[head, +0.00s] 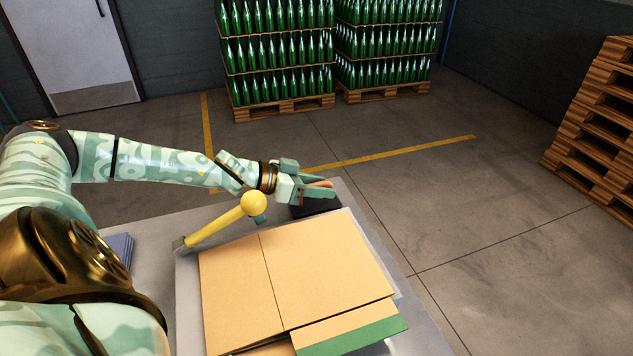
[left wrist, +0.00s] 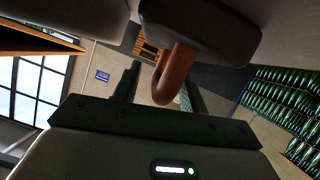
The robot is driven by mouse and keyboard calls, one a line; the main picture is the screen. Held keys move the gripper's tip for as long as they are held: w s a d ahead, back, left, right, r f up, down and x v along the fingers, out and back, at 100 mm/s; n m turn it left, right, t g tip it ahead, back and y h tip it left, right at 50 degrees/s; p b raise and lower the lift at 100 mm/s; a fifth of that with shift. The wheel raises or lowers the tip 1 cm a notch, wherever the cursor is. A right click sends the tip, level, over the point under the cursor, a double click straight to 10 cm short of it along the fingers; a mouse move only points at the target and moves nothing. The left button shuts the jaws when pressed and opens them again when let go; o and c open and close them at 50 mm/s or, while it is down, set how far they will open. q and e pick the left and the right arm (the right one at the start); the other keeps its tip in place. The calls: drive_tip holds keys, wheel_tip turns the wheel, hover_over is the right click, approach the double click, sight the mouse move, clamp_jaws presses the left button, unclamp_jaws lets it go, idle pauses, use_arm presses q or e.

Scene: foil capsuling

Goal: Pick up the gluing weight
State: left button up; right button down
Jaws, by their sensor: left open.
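The gluing weight is a dark block (head: 318,207) with a brown handle (head: 321,184). It stands at the far edge of the grey table, behind the cardboard. My left gripper (head: 316,187) is at the handle, with its fingers apart. In the left wrist view, the dark block (left wrist: 203,28) shows at the top, and its curved brown handle (left wrist: 174,78) reaches down between the two fingers. I cannot tell whether a finger touches the handle. In the head view the gripper hides part of the weight. My right gripper is not in view.
A flat cardboard box (head: 305,270) with a green-edged flap covers much of the grey table. A yellow bar with a ball knob (head: 253,203) rises close to my left forearm. A bluish stack (head: 119,247) lies at left. Green bottles (head: 278,52) stand on pallets behind.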

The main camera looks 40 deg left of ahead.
use_arm(q)
clamp_jaws()
drive_tip(key=shift+s+d, duration=0.1)
idle(1.2)
